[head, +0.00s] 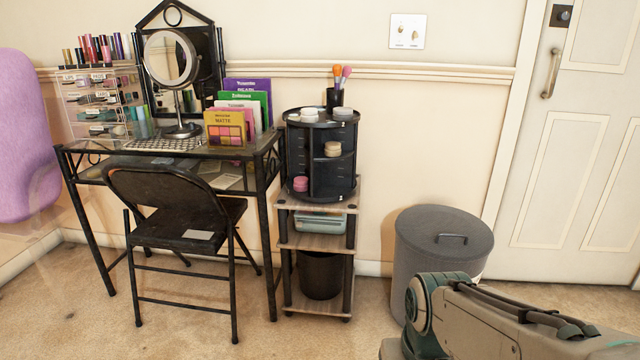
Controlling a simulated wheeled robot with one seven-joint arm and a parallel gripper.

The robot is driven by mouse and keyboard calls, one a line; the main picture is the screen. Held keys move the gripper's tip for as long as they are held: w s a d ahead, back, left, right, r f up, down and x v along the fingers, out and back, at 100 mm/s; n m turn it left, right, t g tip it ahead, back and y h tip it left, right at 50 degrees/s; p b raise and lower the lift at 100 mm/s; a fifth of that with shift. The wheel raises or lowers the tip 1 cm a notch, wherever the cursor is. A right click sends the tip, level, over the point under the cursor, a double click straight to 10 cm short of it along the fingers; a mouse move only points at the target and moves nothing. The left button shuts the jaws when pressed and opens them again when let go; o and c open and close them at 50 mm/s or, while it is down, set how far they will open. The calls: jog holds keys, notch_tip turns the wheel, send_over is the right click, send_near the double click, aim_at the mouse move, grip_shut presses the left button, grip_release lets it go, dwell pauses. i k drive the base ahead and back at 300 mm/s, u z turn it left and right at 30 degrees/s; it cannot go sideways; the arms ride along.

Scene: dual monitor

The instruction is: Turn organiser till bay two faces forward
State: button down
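The organiser (335,170) is a black round tower in the head view, standing on the top of a small wooden shelf stand (304,205). Its open bays hold a tan round jar (333,149) and a pink item (300,184). White jars and a black cup (335,97) with brushes stand on its top. Small marks on its rims are too small to read, so I cannot tell which bay faces forward. Part of my arm shows at the lower right, well apart from the organiser. My gripper is not in view.
A grey lidded bin (440,250) stands right of the stand, close to my arm. A black folding chair (185,225) and a vanity table (262,150) with mirror and palettes are at left. Carpet in front of the stand is clear. A white door (570,150) is at right.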

aim_at(330, 179)
jog(key=u, duration=0.8)
jog(key=i, duration=1.35)
jog(key=z, duration=0.55)
